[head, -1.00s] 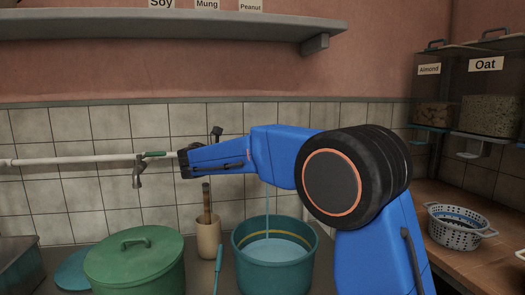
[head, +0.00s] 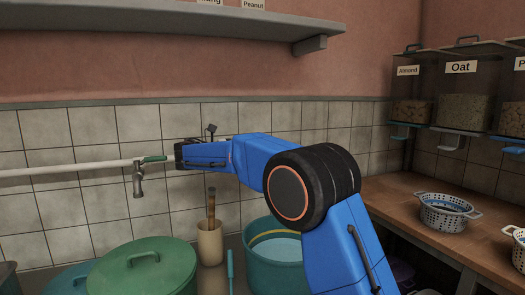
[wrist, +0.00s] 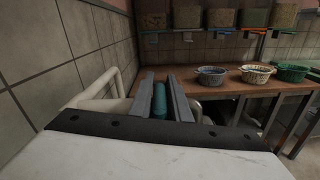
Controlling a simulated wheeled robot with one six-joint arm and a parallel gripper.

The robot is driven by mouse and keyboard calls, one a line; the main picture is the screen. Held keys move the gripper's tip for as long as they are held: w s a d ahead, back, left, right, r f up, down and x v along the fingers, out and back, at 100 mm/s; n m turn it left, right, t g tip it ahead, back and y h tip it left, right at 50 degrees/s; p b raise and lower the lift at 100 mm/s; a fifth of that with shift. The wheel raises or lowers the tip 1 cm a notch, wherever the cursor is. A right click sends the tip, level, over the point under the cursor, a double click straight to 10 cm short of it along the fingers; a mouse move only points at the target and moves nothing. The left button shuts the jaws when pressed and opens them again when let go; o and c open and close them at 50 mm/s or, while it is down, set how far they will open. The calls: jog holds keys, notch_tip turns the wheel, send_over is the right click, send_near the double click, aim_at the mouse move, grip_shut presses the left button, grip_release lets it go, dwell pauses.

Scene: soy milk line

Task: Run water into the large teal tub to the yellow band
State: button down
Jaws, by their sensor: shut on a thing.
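The large teal tub (head: 262,262) stands on the floor below my arm, its right side hidden. Water (head: 285,247) lies in it, and the yellow band (head: 262,236) shows on the inner back wall just above the water. No falling stream shows now. In the wrist view my gripper (wrist: 161,80) is closed around a green-teal handle (wrist: 160,102), seemingly a tap lever, beside a white pipe (wrist: 98,90). In the head view my arm hides the fingers and the tap over the tub.
A lidded green pot (head: 145,268), a wooden-handled tool in a tan holder (head: 209,242) and a teal stick (head: 230,265) stand left of the tub. A wooden counter (head: 395,200) with colanders (head: 444,214) is at right, jars (head: 460,112) above it.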

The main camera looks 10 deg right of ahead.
jog(key=shift+w+r, duration=0.1)
jog(key=shift+r, duration=0.05)
jog(key=c, duration=1.7)
grip_release()
jog(key=shift+c, duration=0.2)
notch_tip(320, 180, up, 10)
jog(key=shift+f, duration=0.1)
